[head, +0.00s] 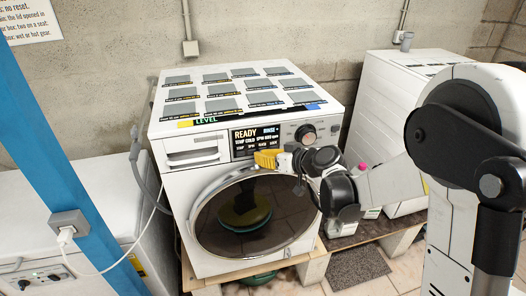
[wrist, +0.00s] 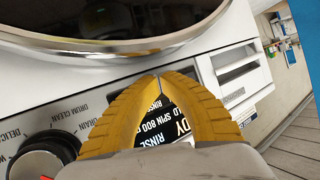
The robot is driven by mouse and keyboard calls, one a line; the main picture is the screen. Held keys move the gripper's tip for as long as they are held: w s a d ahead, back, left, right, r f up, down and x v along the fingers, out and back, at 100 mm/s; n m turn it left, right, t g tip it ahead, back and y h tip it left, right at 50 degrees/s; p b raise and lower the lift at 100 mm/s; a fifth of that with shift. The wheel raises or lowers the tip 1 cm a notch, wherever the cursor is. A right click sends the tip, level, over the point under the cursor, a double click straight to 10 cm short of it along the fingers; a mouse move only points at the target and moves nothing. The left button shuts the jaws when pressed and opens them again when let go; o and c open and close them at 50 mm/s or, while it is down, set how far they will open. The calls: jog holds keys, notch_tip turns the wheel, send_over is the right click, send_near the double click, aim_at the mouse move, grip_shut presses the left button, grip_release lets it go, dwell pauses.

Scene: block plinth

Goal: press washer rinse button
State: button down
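The white washer (head: 185,205) faces me with its round glass door (head: 215,225) shut. Its black display (head: 257,138) reads READY, with temperature and spin settings and a row of small labels below. In the wrist view the display (wrist: 188,125) appears upside down between my fingers, and the word RINSE can be read there. My gripper (head: 264,158) has yellow ribbed fingers just below the display in the head view. In the wrist view my gripper's (wrist: 158,77) fingertips meet with nothing between them. The fingers hide part of the panel; contact with a button cannot be told.
A dial (head: 305,133) sits right of the display and shows large in the wrist view (wrist: 45,155). The detergent drawer (head: 192,150) is at left. A second white machine (head: 385,95) stands at right. A blue post (head: 60,140) rises at left.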

jog(key=shift+s, duration=0.1)
dwell(0.3)
jog(key=shift+s+d, duration=0.2)
jog(key=shift+s, duration=0.45)
jog(key=shift+s, duration=0.1)
jog(key=shift+s+d+b, duration=0.15)
jog(key=shift+s+d, duration=0.1)
jog(key=shift+s, duration=0.55)
jog(key=shift+s+d+b, duration=0.15)
jog(key=shift+s+d, duration=0.05)
jog(key=shift+s, duration=0.55)
jog(key=shift+s+d+b, duration=0.15)
jog(key=shift+s+d, duration=0.1)
jog(key=shift+s, duration=0.55)
jog(key=shift+d, duration=0.1)
jog(key=s+d+f+m+g+h+b, duration=0.1)
jog(key=s+d+m+h+b, duration=0.2)
jog(key=s+d, duration=0.6)
jog(key=s+d+f+m+g+h+b, duration=0.1)
jog(key=s+d+h, duration=0.5)
jog(key=s, duration=1)
jog(key=d+f+m+b, duration=0.1)
jog(key=d+m+b, duration=0.1)
jog(key=d+m, duration=0.1)
jog(key=shift+d+h, duration=0.25)
jog(key=shift+h, duration=0.05)
